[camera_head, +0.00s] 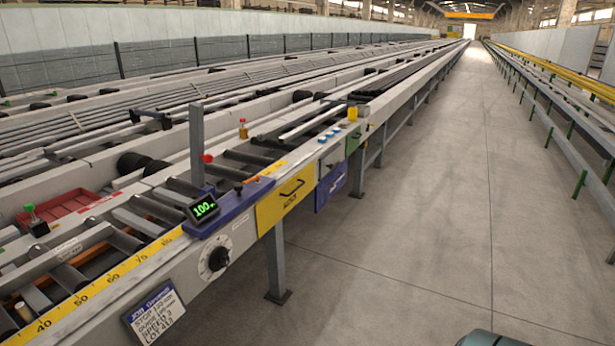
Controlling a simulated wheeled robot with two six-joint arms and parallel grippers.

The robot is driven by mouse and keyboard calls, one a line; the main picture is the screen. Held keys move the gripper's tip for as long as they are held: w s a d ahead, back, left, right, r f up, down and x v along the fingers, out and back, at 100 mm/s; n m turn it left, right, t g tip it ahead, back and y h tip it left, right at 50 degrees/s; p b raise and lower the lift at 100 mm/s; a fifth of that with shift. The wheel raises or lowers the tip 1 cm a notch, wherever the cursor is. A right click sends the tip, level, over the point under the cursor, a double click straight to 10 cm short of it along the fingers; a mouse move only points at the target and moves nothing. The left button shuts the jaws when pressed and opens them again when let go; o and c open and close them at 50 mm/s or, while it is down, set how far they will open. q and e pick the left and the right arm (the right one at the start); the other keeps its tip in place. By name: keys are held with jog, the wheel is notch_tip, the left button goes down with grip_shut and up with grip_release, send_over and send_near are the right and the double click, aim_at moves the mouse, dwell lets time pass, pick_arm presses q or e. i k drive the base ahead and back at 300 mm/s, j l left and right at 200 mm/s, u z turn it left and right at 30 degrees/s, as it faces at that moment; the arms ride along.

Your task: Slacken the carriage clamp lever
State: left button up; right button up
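A blue carriage (229,208) sits across the front rail of the runout table, left of the middle. It bears a grey upright post (196,148) and a black display (204,208) with green digits that look like 100. A red knob (208,158) shows beside the post. A small orange-red handle (250,180) lies near the carriage's right end. I cannot tell which of these is the clamp lever, nor whether it is tight or slack. Neither of my grippers is in view.
A yellow scale (103,284) runs along the front rail. Below it are a black dial knob (218,258) and a job sign (155,312). A yellow drawer (286,198) and a blue panel (331,186) are further right. A table leg (277,262) reaches the floor. The aisle (425,220) is clear.

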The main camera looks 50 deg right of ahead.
aim_at(256, 178)
jog(key=z, duration=1.1)
